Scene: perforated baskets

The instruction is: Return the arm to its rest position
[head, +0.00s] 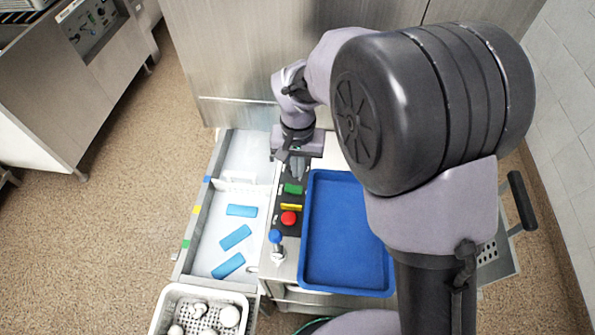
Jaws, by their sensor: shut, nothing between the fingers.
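My gripper (297,168) is shut and empty. It points down at the far end of the dark control panel (279,224), left of the blue tray's far corner. I cannot tell whether its fingertips touch the panel. My arm reaches in from the right side of the view, and its large dark joint covers much of the right half. The panel carries a green button (293,188), a yellow strip (291,207) and a red button (289,218).
An empty blue tray (347,281) lies right of the panel. A blue-topped lever (276,238) stands near the panel's front. The white bin at left (204,258) holds several blue blocks (236,237). A perforated basket (240,300) holds whitish round items (230,316). Open floor lies at left.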

